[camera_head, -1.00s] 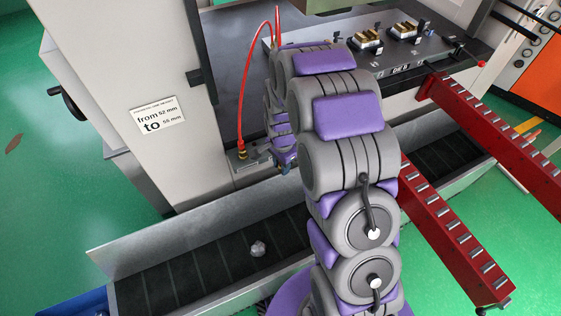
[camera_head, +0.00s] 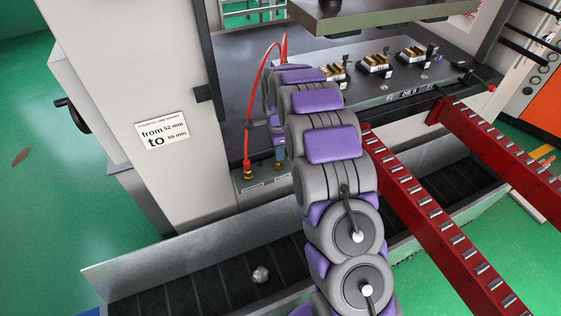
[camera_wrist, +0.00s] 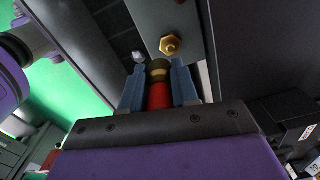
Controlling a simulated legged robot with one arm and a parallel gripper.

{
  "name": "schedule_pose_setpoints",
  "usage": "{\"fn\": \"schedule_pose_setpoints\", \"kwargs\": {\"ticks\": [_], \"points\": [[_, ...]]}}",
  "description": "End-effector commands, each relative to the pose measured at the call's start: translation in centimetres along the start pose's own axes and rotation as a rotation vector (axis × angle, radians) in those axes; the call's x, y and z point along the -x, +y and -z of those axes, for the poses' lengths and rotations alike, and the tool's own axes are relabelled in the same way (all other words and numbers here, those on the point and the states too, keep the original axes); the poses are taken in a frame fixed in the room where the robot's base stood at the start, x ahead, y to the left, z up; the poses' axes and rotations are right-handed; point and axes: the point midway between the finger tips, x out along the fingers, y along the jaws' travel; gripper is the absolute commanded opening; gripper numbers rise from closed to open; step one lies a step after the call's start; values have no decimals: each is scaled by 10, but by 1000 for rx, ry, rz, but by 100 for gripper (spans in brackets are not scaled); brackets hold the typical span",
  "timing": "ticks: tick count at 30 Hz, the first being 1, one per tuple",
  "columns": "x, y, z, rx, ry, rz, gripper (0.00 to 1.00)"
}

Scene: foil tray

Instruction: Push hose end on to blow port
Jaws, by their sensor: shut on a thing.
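In the wrist view my gripper (camera_wrist: 158,78) has its two blue fingers shut on the red hose end (camera_wrist: 159,96), which has a dark and brass-coloured collar at its tip. A gap shows between tip and port. In the head view the red hose (camera_head: 247,115) rises from a brass fitting (camera_head: 248,172) on a grey block, arcs over and goes behind my arm. A blue part of my gripper (camera_head: 280,157) shows beside the block; the held end is hidden there.
The grey block (camera_head: 262,187) sits at the press's front edge, above a dark conveyor trough (camera_head: 200,285) holding a crumpled silver piece (camera_head: 261,274). Red roller rails (camera_head: 440,225) stand right of my arm. A pale press column (camera_head: 135,60) stands left.

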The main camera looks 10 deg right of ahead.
Motion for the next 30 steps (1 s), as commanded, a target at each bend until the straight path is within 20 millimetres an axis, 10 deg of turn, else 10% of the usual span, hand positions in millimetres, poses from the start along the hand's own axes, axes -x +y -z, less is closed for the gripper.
{"fn": "schedule_pose_setpoints", "kwargs": {"ticks": [30], "points": [[-39, -17, 0, -73, 0, -3, 0]]}}
